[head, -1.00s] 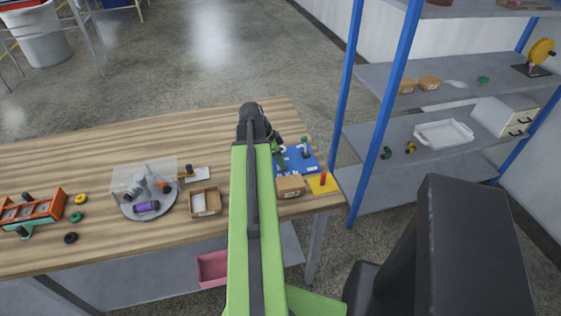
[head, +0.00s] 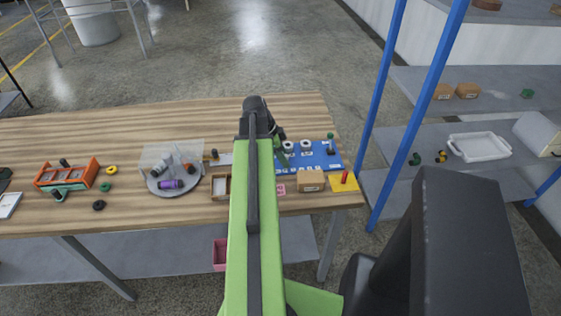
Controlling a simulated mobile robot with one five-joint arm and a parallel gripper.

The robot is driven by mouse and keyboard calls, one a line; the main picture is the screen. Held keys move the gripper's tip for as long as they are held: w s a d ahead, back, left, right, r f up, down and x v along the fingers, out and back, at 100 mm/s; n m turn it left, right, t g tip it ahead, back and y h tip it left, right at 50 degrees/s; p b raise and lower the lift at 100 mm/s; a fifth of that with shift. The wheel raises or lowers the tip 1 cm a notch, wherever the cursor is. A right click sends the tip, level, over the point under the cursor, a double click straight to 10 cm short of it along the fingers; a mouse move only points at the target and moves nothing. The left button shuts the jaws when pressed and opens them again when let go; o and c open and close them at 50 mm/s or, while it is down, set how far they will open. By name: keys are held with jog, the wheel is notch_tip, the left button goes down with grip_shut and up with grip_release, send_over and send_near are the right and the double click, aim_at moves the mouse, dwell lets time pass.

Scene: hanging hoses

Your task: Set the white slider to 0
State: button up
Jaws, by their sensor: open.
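A blue panel (head: 322,160) lies near the right end of the wooden table, with round white-rimmed dials (head: 305,147), small white marks along its front edge and dark knobs at its right. I cannot make out which part is the white slider at this size. My gripper (head: 283,152) is at the left end of the panel, mostly hidden behind my green arm; it is open, and I see nothing held. Whether it touches the panel cannot be told. My arm hides the panel's left edge.
A cardboard box (head: 311,181) and a yellow plate with a red peg (head: 343,184) sit in front of the panel. A round grey tray (head: 167,184) and an orange rack (head: 68,174) are to the left. A blue-posted shelf (head: 402,150) stands at the right.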

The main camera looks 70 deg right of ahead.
jog(key=p+v, duration=1.6)
jog(key=v, duration=0.1)
jog(key=shift+r, duration=0.15)
